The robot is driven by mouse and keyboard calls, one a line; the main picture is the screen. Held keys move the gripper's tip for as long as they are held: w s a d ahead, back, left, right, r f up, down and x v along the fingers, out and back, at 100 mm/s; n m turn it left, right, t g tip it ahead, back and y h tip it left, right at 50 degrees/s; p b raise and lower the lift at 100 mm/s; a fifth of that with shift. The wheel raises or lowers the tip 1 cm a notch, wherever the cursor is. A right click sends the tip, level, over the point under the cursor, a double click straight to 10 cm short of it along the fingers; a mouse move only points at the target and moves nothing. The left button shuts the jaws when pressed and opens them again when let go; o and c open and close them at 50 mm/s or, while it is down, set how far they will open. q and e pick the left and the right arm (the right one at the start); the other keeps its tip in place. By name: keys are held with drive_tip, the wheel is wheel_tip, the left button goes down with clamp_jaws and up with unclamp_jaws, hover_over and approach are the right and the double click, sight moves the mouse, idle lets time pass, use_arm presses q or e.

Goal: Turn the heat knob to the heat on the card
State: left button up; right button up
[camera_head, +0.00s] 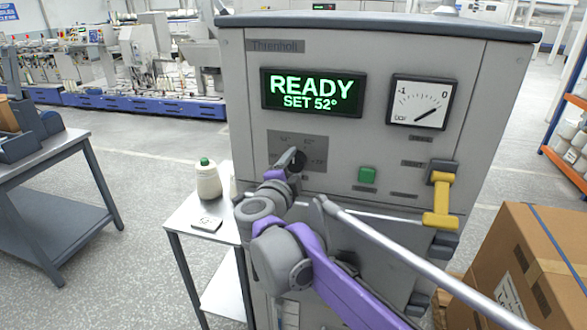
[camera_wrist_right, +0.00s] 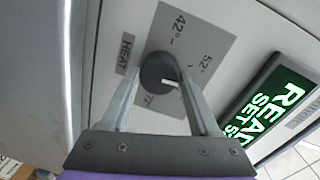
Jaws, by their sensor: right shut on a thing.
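The dark round heat knob (camera_wrist_right: 158,72) sits on a grey dial plate (camera_wrist_right: 205,38) marked 42° and 52°, with another mark partly hidden by a finger. Its white pointer line faces right and slightly down in the wrist view. My right gripper (camera_wrist_right: 163,80) is shut on the knob, one finger on each side. In the head view my right gripper (camera_head: 291,160) covers much of the knob. The green display (camera_head: 312,94) reads READY, SET 52°. A small white card (camera_head: 207,224) lies on the side table; its print is too small to read surely. My left gripper is out of view.
The side table (camera_head: 190,226) also holds a white bottle with a green cap (camera_head: 208,180). The machine front has a gauge (camera_head: 421,102), a green button (camera_head: 367,175) and a yellow handle (camera_head: 440,200). A cardboard box (camera_head: 530,262) stands at the right.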

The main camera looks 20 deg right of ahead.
drive_tip(key=n, duration=0.4)
drive_tip(key=shift+b, duration=0.4)
drive_tip(key=shift+n, duration=0.4)
drive_tip(key=o, duration=1.4)
drive_tip(key=shift+c, duration=0.2)
drive_tip(key=shift+s+a, duration=0.1)
drive_tip(key=shift+a, duration=0.05)
drive_tip(key=v, duration=1)
drive_tip(key=shift+a+b, duration=0.3)
drive_tip(key=shift+s, duration=0.1)
